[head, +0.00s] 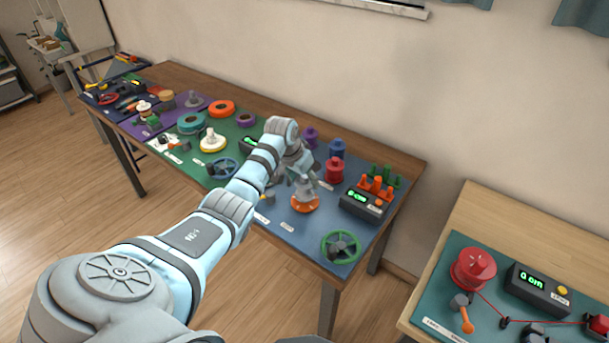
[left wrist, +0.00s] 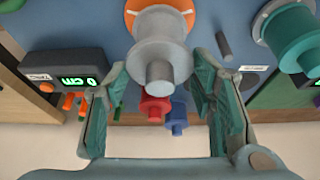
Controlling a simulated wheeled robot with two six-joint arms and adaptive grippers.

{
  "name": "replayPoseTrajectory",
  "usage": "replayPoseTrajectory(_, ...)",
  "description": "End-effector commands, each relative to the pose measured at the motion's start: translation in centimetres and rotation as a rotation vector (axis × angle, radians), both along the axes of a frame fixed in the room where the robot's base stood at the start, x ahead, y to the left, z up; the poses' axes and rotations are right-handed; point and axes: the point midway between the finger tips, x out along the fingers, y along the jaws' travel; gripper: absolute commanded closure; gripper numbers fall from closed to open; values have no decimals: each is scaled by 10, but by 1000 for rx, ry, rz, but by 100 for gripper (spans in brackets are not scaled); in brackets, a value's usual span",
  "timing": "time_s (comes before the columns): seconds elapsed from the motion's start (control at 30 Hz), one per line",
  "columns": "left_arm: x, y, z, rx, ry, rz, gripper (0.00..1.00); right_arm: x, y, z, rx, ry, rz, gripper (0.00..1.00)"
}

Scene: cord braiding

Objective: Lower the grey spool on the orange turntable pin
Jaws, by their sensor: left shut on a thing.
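My left gripper (head: 303,180) is over the orange turntable (head: 305,205) on the long table's blue mat. It is shut on the grey spool (left wrist: 160,50), which is between its fingers in the left wrist view. There the orange turntable (left wrist: 184,5) shows just beyond the spool, partly covered by it. The pin is hidden, and I cannot tell whether the spool is around it or above it. My right gripper is in neither view.
A red spool (head: 334,170) and a blue spool (head: 337,150) stand behind the turntable. A dark counter box (head: 362,205) and orange pegs (head: 376,187) are to its right. A green handwheel (head: 341,247) is near the front edge. A second table (head: 500,215) stands at right.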

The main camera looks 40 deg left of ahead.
Motion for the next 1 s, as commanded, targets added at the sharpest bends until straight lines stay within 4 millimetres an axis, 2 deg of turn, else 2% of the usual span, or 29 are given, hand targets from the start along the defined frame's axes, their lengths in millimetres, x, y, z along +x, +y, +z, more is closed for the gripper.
replayPoseTrajectory(0.47, 0, 0, -6, 0, 0, 0, 74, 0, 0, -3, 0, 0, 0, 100)
replayPoseTrajectory(1.0, 0, 0, -22, 0, 0, -1, 74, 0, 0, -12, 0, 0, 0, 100)
